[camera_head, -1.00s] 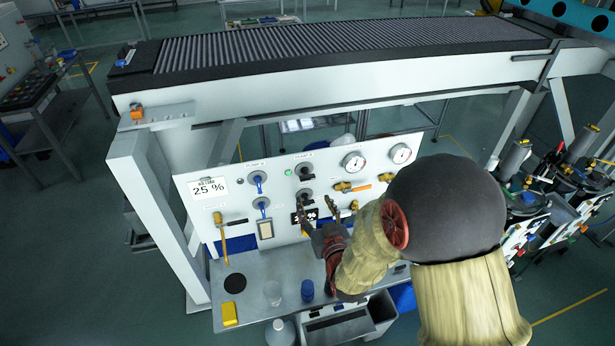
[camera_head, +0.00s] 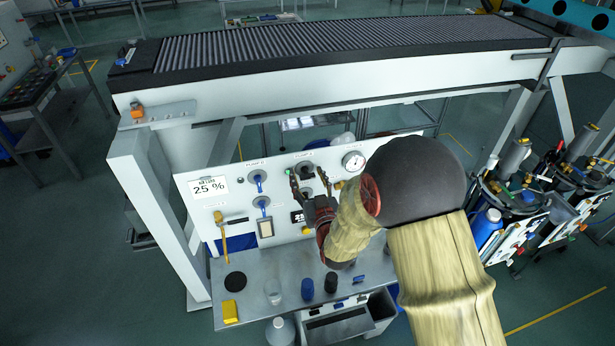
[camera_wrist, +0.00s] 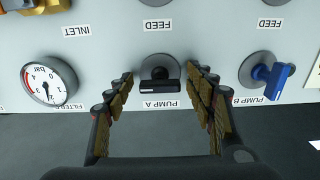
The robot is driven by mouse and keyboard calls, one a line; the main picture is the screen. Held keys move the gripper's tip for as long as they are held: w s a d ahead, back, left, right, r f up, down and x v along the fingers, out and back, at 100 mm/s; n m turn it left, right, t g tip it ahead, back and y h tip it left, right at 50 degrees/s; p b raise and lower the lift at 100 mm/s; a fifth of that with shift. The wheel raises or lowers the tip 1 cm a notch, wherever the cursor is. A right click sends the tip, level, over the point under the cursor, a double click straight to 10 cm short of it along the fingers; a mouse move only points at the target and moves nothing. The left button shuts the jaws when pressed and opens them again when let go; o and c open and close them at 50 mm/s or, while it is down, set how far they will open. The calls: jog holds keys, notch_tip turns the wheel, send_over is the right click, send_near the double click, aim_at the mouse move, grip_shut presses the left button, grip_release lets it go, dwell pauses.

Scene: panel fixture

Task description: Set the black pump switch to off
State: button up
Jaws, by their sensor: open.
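The black pump switch (camera_wrist: 160,88) is on the white panel, beside a label reading PUMP A. Its handle lies crosswise in the wrist view, with a small white mark at one end. In the head view the switch (camera_head: 307,171) is in the panel's upper row, partly behind my fingers. My gripper (camera_head: 309,174) is open in front of it. In the wrist view the fingers of my gripper (camera_wrist: 160,77) stand on either side of the switch, with gaps to both handle ends. I cannot tell how deep the fingertips reach.
A blue PUMP B switch (camera_wrist: 270,77) is beside the black one, and a pressure gauge (camera_wrist: 49,81) is on the other side. Another blue valve (camera_head: 262,203) is lower on the panel. The bench (camera_head: 255,270) below holds cups. The conveyor (camera_head: 330,82) runs above the panel.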

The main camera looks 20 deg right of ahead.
jog(key=shift+c, duration=0.3)
jog(key=c, duration=1.1)
jog(key=shift+c, duration=0.2)
